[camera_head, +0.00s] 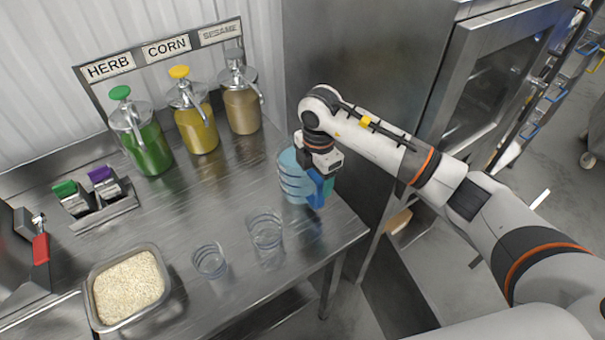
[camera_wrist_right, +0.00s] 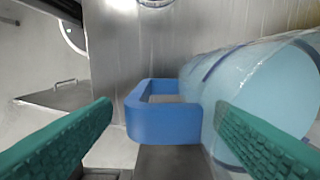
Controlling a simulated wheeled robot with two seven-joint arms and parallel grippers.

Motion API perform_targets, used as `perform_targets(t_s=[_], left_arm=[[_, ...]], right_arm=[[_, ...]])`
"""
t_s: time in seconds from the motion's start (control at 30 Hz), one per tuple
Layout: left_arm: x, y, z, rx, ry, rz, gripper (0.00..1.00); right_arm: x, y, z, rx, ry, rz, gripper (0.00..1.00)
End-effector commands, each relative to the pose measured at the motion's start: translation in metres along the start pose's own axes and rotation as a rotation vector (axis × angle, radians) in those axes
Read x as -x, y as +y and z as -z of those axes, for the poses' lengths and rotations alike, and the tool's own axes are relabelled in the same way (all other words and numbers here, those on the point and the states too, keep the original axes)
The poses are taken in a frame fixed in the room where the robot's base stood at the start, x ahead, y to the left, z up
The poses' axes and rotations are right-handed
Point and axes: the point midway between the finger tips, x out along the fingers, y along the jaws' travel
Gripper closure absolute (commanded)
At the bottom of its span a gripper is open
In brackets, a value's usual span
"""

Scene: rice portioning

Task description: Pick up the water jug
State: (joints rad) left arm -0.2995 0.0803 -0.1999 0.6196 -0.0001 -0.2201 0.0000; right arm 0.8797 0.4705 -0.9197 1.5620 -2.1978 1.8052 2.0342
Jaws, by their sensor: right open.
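The water jug (camera_head: 290,178) is a light blue, ribbed, see-through vessel with a darker blue handle (camera_head: 316,196). It stands on the steel counter near its right edge. My right gripper (camera_head: 323,182) is at the handle side of the jug and partly covers it. In the right wrist view, the green fingers are apart, one on each side of the picture, and the blue handle (camera_wrist_right: 165,122) shows between and beyond them. The jug body (camera_wrist_right: 262,85) lies on the right there, partly behind the right finger. I cannot tell whether a finger touches it. My left gripper is out of view.
Two clear cups, one taller (camera_head: 265,230) and one shorter (camera_head: 209,261), stand left of the jug. A tray of rice (camera_head: 90,300) is at the front left. Pump jars labelled herb (camera_head: 150,150), corn (camera_head: 197,130) and sesame (camera_head: 241,110) line the back. A steel cabinet (camera_head: 375,50) rises behind.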

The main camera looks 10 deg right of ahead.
Motion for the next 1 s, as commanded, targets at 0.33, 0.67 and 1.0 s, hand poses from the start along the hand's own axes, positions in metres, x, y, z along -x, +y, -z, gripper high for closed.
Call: perform_targets(t_s=[0.33,0.67,1.0], left_arm=[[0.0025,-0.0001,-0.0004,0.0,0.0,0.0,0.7],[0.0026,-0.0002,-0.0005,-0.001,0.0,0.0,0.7],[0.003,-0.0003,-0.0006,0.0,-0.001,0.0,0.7]], right_arm=[[-0.01,0.0002,-0.0005,0.001,0.0,0.0,0.33],[-0.0095,0.0002,-0.0005,0.001,-0.001,0.0,0.87],[-0.0067,-0.0013,-0.0004,0.001,-0.001,0.006,1.0]])
